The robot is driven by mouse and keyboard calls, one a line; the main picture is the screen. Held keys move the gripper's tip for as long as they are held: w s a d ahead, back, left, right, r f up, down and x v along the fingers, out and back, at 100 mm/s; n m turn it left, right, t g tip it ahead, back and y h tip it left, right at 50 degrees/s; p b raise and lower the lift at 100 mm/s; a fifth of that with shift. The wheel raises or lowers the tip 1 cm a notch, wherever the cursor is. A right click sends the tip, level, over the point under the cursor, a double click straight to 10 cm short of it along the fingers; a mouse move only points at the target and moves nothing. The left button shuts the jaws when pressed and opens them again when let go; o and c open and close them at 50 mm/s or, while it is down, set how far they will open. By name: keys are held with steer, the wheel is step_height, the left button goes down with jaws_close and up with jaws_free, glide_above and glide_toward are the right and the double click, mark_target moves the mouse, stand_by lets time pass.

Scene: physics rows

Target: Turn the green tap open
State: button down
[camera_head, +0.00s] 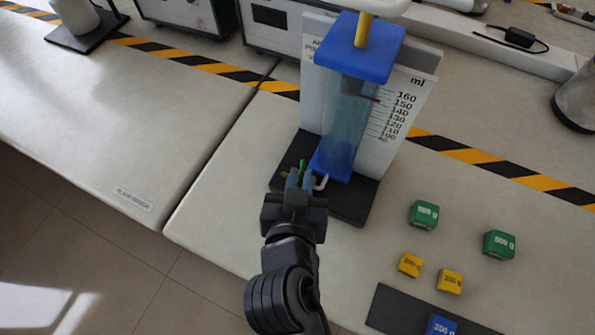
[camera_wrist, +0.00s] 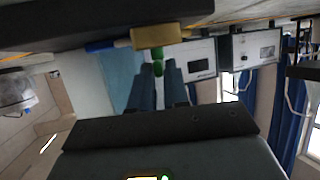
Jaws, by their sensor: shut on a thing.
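The green tap (camera_head: 302,166) sits low at the front of the gas cylinder apparatus, near its black base (camera_head: 352,208). My gripper (camera_head: 299,180) is at the tap, with its fingers on either side of it. In the wrist view the green tap (camera_wrist: 158,68) shows between the tips of my fingers (camera_wrist: 158,85), which are shut on it. Just above it in that view is a brass fitting (camera_wrist: 155,36). The clear blue cylinder (camera_head: 347,125) stands behind the gripper, under a blue cap (camera_head: 360,45). My gripper partly hides the tap in the head view.
A scale board (camera_head: 402,110) marked in ml stands behind the cylinder. Green weights (camera_head: 424,214), yellow weights (camera_head: 410,265) and a blue weight (camera_head: 441,325) lie to the right. The table left of the gripper (camera_head: 215,185) is clear up to its front edge.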

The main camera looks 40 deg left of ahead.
steer(key=shift+w+d+r+n+g+y+p, duration=0.1)
steer(key=shift+n+g+y+p, duration=0.2)
steer(key=shift+n+y+p, duration=0.25)
steer(key=shift+w+d+r+n+g+y+p, duration=0.1)
steer(key=shift+n+g+y+p, duration=0.2)
steer(key=shift+n+y+p, duration=0.25)
steer(key=shift+w+d+f+n+g+y, duration=0.1)
steer(key=shift+f+n+g+y, duration=0.05)
steer(key=shift+n+g+y, duration=0.35)
steer(key=shift+w+d+f+n+g+y, duration=0.1)
steer(key=shift+n+g+y, duration=0.2)
steer(key=shift+n+g, duration=0.25)
steer(key=shift+w+f+n+g+y+b, duration=0.15)
steer(key=shift+n+g+y+b, duration=0.35)
steer(key=shift+n+g+b, duration=0.3)
steer(key=n+g+b, duration=0.1)
steer(key=b, duration=0.1)
steer(key=n+g+y+b, duration=0.1)
steer(key=n+g+b, duration=0.1)
steer(key=b, duration=0.1)
steer(key=shift+w+d+f+g, duration=0.1)
steer(key=shift+w+d+g, duration=0.15)
steer(key=shift+w, duration=0.15)
steer(key=shift+w+r+n+g+y+b, duration=0.1)
steer(key=shift+w+n+g+y+b, duration=0.05)
steer(key=shift+n+g+b, duration=0.85)
steer(key=shift+w+r+n+g+y+b, duration=0.1)
steer(key=shift+n+g+y+b, duration=0.05)
steer(key=shift+n+g+b, duration=0.8)
steer(key=shift+g, duration=0.35)
